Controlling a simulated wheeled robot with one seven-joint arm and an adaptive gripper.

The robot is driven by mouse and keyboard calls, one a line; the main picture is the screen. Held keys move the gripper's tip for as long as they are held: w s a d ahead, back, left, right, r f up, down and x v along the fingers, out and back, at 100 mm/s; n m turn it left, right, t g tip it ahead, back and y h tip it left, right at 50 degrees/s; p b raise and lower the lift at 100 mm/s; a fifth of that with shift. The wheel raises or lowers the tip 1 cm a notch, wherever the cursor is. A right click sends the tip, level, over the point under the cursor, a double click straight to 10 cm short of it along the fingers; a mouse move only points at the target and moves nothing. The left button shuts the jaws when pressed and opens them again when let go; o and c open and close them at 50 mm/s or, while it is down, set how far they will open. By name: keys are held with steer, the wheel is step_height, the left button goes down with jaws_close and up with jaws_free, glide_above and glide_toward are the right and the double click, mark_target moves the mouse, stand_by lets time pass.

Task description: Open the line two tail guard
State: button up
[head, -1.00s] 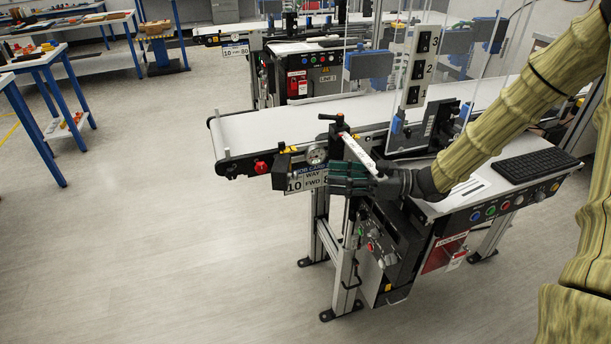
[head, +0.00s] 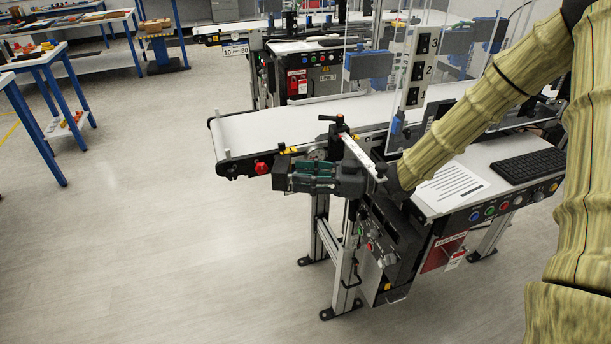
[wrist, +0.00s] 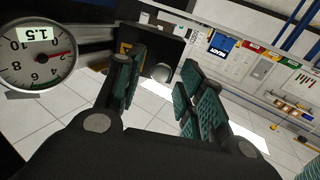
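The near belt conveyor (head: 300,121) has its end at the left of the head view; its line number is not readable. My gripper (head: 292,176) is beside the near side frame of that end. In the wrist view my gripper (wrist: 160,84) is open, with its teal fingers apart and nothing clasped. Beyond the fingers is a black housing or guard (wrist: 150,44) with a yellow warning mark. A rounded grey part (wrist: 160,72) shows below it, between the fingers. I cannot tell whether the fingers touch either part, nor whether the guard is open.
A round gauge (wrist: 35,50) is close at the left of the wrist view. A red button (head: 261,167) is left of my gripper. A T-handled post (head: 340,128) and a control box (head: 378,235) are close to my arm. Another conveyor labelled LINE 1 (head: 328,78) stands behind.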

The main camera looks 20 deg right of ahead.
jaws_close()
steer(key=shift+w+d+n+g+y+p, duration=0.3)
steer(key=shift+d+n+g, duration=0.25)
steer(key=shift+g, duration=0.35)
steer(key=shift+w+d+n+g+y+p, duration=0.15)
steer(key=shift+w+d+n+g+y, duration=0.15)
steer(key=shift+n+g, duration=0.5)
steer(key=shift+o, duration=1.2)
jaws_free()
steer(key=v, duration=0.7)
steer(key=shift+d, duration=0.3)
